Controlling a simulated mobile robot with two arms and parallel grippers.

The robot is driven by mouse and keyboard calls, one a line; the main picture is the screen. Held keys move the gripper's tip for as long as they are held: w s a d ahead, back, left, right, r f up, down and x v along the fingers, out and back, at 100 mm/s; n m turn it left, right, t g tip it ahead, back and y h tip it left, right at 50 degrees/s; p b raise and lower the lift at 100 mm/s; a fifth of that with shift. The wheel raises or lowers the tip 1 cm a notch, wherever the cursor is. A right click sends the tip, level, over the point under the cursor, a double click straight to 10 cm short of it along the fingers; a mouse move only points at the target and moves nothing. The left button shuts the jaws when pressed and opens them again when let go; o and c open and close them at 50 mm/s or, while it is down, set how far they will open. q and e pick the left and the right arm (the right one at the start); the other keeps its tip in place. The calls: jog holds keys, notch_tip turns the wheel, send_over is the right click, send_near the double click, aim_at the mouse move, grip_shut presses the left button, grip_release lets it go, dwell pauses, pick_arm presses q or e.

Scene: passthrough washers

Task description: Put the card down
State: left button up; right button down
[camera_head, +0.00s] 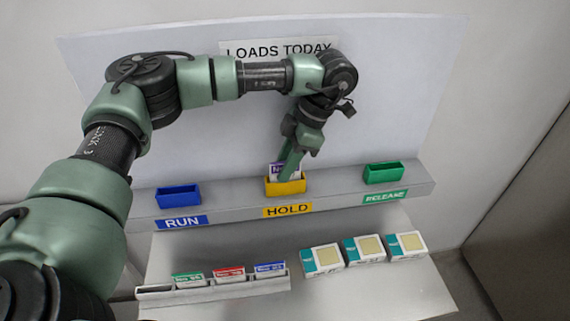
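A white card with a purple header (277,170) stands upright at the yellow HOLD holder (287,188), its lower part hidden by the holder's front wall. My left gripper (288,170) reaches down from above, with a green finger across the card's front. It looks shut on the card, though the far finger is hidden. I cannot tell whether the card touches the holder's bottom. My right gripper is not in view.
A blue RUN holder (178,197) and a green RELEASE holder (383,174) stand on the same ledge, left and right. Below, a rack (225,291) holds green, red and blue cards, its left slot empty. White-and-teal boxes (323,260) stand at its right.

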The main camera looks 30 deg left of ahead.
pick_arm(q)
jog(key=shift+w+d+r+b, duration=0.15)
jog(key=shift+r+b, duration=0.2)
jog(key=b+v, duration=0.1)
jog(key=v, duration=1)
jog(key=shift+r, duration=0.25)
